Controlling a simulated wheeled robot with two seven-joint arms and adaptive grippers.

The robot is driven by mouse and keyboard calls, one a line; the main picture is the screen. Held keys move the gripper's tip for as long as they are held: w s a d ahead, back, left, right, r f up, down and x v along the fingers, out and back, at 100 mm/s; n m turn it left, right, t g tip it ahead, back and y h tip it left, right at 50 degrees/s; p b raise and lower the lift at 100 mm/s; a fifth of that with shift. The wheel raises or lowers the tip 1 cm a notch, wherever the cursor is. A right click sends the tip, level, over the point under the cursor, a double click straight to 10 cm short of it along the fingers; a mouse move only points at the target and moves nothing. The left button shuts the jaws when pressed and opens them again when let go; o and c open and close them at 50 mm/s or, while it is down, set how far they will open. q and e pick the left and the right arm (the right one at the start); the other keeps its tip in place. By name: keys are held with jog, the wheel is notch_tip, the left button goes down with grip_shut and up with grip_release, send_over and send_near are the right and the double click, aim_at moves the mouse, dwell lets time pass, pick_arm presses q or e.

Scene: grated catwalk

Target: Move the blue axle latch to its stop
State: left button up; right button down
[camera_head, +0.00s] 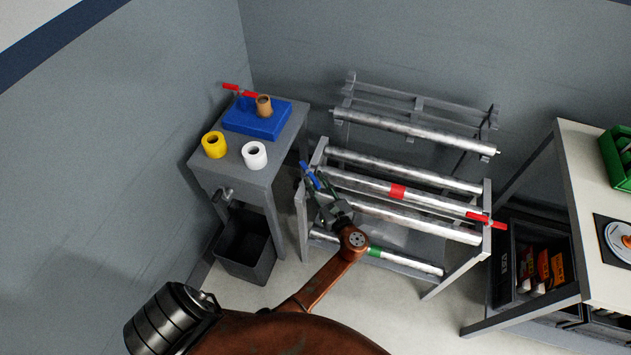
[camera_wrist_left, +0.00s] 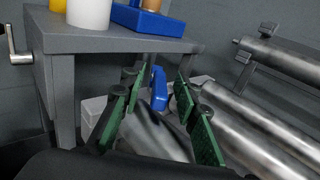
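The blue axle latch (camera_head: 310,174) is a short bar at the left end of the roller rack, tilted up to the left. It also shows in the left wrist view (camera_wrist_left: 159,88), standing between the green finger pads. My left gripper (camera_head: 318,192) is at the rack's left end, just below the latch. In the left wrist view its fingers (camera_wrist_left: 157,96) are spread on both sides of the latch, with gaps visible. The latch's lower end and its stop cannot be made out. My right gripper is not in view.
The rack (camera_head: 486,198) holds several metal rollers, with a red latch (camera_head: 486,221) at its right end. A grey side table (camera_head: 270,172) with a blue block (camera_head: 248,127) and tape rolls stands close left. A dark bin (camera_head: 245,262) is below. A white-topped bench (camera_head: 585,165) stands right.

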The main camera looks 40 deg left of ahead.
pick_arm(q)
jog(key=shift+r, duration=0.1)
notch_tip(320, 180, up, 10)
jog(key=shift+f, duration=0.1)
dwell(0.5)
